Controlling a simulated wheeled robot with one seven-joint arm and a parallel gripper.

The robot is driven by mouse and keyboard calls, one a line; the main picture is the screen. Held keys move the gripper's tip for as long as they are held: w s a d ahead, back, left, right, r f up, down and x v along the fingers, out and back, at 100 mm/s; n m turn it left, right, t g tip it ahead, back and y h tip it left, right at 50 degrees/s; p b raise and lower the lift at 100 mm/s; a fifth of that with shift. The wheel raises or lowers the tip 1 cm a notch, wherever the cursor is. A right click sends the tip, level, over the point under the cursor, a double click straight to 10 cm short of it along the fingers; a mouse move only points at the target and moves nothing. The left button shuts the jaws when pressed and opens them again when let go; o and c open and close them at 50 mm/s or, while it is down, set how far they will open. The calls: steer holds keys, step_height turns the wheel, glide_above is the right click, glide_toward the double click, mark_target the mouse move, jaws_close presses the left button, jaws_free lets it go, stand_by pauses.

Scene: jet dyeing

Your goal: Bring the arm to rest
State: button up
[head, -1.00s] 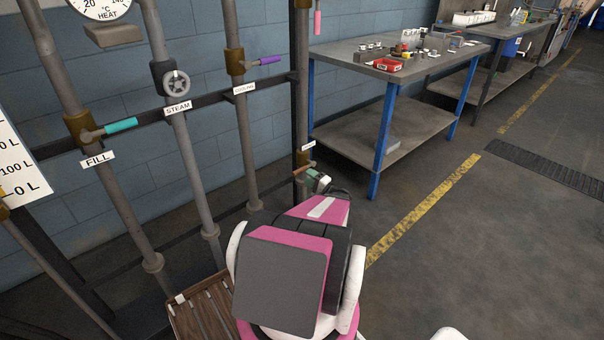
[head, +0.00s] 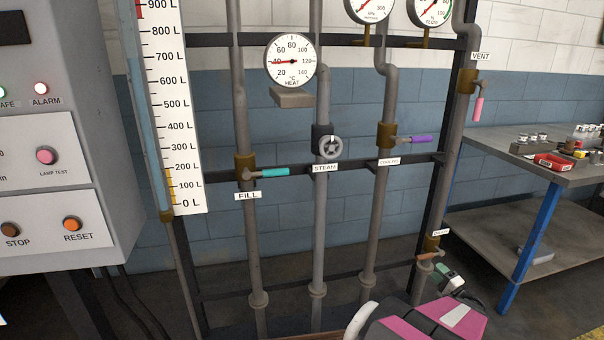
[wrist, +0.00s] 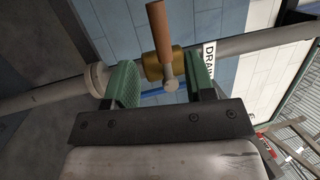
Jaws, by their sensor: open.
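My gripper (head: 447,281) is low at the right of the pipe rack in the head view, just below and beside the drain valve (head: 432,245). In the wrist view my gripper (wrist: 162,84) has its two green fingers apart. The drain valve's brass body (wrist: 153,63) and its copper-brown lever (wrist: 159,30) show between and just beyond the fingers. I cannot tell whether a finger touches the lever. In the head view part of my pink and white arm covers the floor at the bottom right.
The rack carries the teal fill lever (head: 268,173), steam handwheel (head: 330,147), purple cooling lever (head: 420,139) and pink vent lever (head: 478,108). A control cabinet (head: 60,150) stands at the left. A blue-legged workbench (head: 535,235) stands close at the right.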

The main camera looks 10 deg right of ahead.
steer(key=w+a+r+n+g+y, duration=0.15)
steer(key=a+g, duration=0.25)
steer(key=a, duration=0.5)
steer(key=w+a+n+g+y, duration=0.2)
steer(key=w+a+n+g, duration=0.15)
steer(key=a, duration=0.55)
steer(key=w+a+r+n+g+y, duration=0.1)
steer(key=a+n+g+y, duration=0.1)
steer(key=a+g, duration=0.5)
steer(key=s+a+r+n+g+h, duration=0.2)
steer(key=a+h, duration=0.3)
steer(key=a, duration=0.6)
steer(key=s+a+r+n+g+h, duration=0.2)
steer(key=s+a+r+n+h, duration=0.2)
steer(key=a, duration=0.7)
steer(key=shift+s+a+r+n+h, duration=0.3)
steer(key=shift+n+h, duration=0.4)
steer(key=shift+h, duration=0.45)
steer(key=shift+f+g, duration=0.1)
steer(key=shift+g, duration=0.25)
